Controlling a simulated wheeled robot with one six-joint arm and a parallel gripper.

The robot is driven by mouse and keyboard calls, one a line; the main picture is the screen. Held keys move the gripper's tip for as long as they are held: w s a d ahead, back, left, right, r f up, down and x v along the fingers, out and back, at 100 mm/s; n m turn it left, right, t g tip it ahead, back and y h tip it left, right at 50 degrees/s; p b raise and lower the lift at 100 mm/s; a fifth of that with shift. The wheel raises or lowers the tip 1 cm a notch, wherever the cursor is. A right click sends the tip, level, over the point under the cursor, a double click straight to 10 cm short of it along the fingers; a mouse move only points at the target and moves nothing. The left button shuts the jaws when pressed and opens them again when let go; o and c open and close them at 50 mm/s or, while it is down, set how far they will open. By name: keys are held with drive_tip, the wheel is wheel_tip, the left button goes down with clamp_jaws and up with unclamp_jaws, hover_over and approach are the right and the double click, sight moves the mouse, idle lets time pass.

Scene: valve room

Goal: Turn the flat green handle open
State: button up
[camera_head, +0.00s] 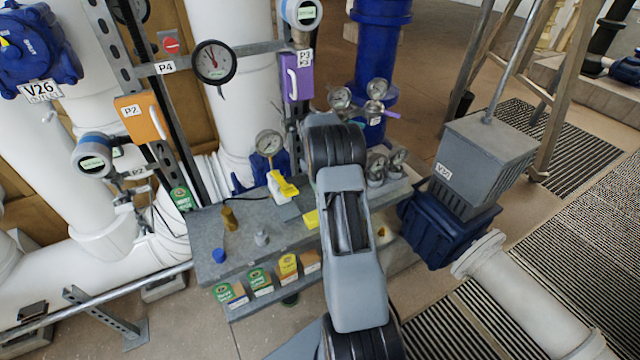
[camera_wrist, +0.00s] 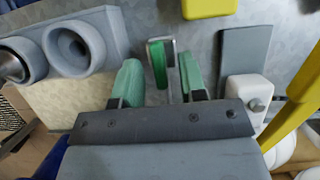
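The flat green handle (camera_wrist: 158,64) shows in the wrist view as a green strip with a grey metal edge, standing out from the grey panel. My gripper (camera_wrist: 160,78) has two green-padded fingers standing apart. The handle lies between them in the picture, nearer the right finger, with a gap on the left. I cannot tell whether the right finger touches it. In the head view my own arm hides the handle and my gripper.
In the wrist view, grey round fittings (camera_wrist: 75,47) are at left, and a white valve body (camera_wrist: 249,95) with a yellow lever (camera_wrist: 297,105) is close at right. In the head view, the grey bench (camera_head: 240,262) carries a yellow-handled valve (camera_head: 284,186) and several small knobs.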

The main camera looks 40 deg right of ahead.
drive_tip(key=shift+r, duration=0.1)
drive_tip(key=shift+r, duration=0.3)
wheel_tip(320, 180, up, 3)
drive_tip(key=shift+s+a+f+b, duration=0.1)
drive_tip(key=shift+s+b, duration=0.05)
drive_tip(key=shift+b, duration=0.55)
drive_tip(key=s+a+r+b, duration=0.3)
drive_tip(key=s+a+r, duration=0.3)
drive_tip(key=s+r, duration=0.3)
drive_tip(key=s, duration=0.3)
drive_tip(key=shift+s+r, duration=0.15)
drive_tip(key=shift+r, duration=0.1)
